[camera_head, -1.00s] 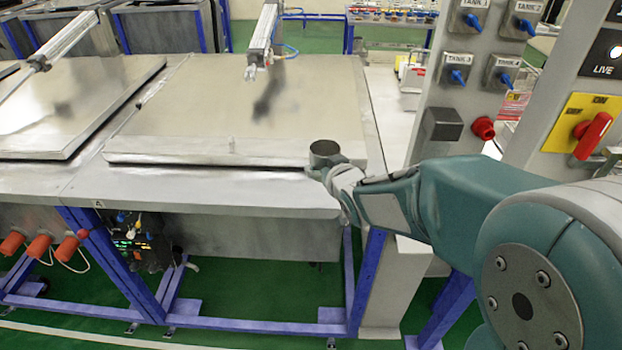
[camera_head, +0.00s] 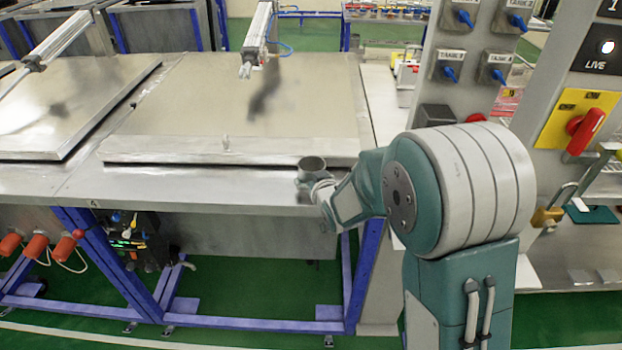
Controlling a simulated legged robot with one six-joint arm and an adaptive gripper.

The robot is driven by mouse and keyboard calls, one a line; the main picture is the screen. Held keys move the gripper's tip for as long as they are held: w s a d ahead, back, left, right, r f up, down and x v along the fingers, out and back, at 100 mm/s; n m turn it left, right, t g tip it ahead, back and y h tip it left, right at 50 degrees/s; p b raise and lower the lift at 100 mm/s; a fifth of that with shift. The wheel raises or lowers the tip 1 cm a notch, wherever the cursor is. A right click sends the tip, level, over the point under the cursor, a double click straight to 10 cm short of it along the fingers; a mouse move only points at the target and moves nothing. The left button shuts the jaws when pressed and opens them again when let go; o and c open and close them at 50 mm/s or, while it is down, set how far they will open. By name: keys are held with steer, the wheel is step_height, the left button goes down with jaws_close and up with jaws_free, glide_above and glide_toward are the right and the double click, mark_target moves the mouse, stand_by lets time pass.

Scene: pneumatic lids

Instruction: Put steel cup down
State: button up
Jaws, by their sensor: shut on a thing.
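The steel cup (camera_head: 312,164) is a small grey metal cylinder, upright, at the front edge of the steel bench (camera_head: 228,190). My gripper (camera_head: 308,181) is shut on the cup from the front right. The cup's rim and upper part show; my gripper hides some of its lower part. I cannot tell whether the cup's base touches the bench top or is just above it.
A large flat lid (camera_head: 215,110) lies just behind the cup, with a pneumatic cylinder (camera_head: 257,35) above it. A control post (camera_head: 450,85) with blue switches stands at the right. The bench's front strip left of the cup is clear.

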steer(key=shift+d+f, duration=0.15)
steer(key=shift+d, duration=0.05)
steer(key=o, duration=0.9)
steer(key=shift+o, duration=0.2)
steer(key=shift+a, duration=0.45)
steer(key=shift+s+d+r, duration=0.1)
steer(key=shift+d+r, duration=0.05)
steer(key=shift+r, duration=0.05)
steer(key=s+d+r+m+g+h, duration=0.1)
steer(key=s+d+r, duration=0.25)
steer(key=s, duration=0.35)
steer(key=s+d+r+m+g+h, duration=0.1)
steer(key=s+d+r+h, duration=0.15)
steer(key=s+d, duration=0.3)
steer(key=s+d+r+g+h, duration=0.1)
steer(key=s+d+r, duration=0.3)
steer(key=s, duration=0.3)
steer(key=s+d+r+m+g, duration=0.1)
steer(key=s+g, duration=0.3)
steer(key=s, duration=1)
steer(key=shift+s+d+r+m+g, duration=0.3)
steer(key=shift+d+r+m, duration=0.1)
steer(key=shift+d+r, duration=0.35)
